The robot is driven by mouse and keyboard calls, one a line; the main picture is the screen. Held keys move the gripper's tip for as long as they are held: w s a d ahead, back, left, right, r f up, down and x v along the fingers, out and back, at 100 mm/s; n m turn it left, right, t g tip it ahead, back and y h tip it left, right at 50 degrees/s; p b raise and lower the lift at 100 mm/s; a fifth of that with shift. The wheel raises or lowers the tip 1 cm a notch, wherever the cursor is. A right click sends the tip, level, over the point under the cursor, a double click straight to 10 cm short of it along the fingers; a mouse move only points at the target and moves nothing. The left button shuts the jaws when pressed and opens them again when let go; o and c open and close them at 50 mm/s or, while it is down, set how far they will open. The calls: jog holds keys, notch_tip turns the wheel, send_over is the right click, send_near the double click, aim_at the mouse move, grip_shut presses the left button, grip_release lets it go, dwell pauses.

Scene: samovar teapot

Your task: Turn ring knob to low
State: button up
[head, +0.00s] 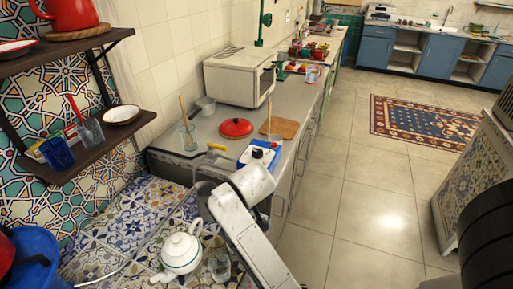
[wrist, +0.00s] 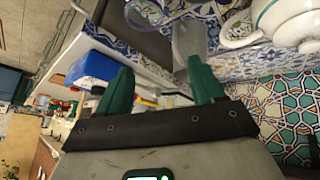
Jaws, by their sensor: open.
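I cannot clearly make out a ring knob or its markings in either view. A blue and white box (head: 260,154) with a dark round part on top stands on the grey counter, just beyond my arm. It is not clear whether this part is the knob. What seems to be the blue box (wrist: 92,68) shows at the left of the wrist view. My gripper (wrist: 160,86) has its two green fingers apart, with nothing between them. In the head view my arm hides much of the area around it.
A white teapot (head: 181,251) and a clear glass (head: 220,266) stand on the patterned tiles near my arm. A red lid (head: 236,127), a wooden board (head: 279,127) and a white oven (head: 238,77) are on the counter. Shelves (head: 68,52) are at left; open floor (head: 345,195) is at right.

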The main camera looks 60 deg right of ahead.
jog(key=w+d+r+m+g+h, duration=0.15)
jog(key=d+r+m, duration=0.4)
jog(key=d, duration=0.75)
jog(key=m+g+y, duration=0.1)
jog(key=m+y, duration=0.1)
jog(key=m, duration=0.1)
send_near(257, 151)
jog(key=shift+n, duration=0.25)
jog(key=p+x, duration=0.1)
jog(key=x, duration=0.7)
jog(key=shift+d+f, duration=0.1)
jog(key=shift+f, duration=0.2)
jog(key=shift+c, duration=0.3)
jog(key=c, duration=1)
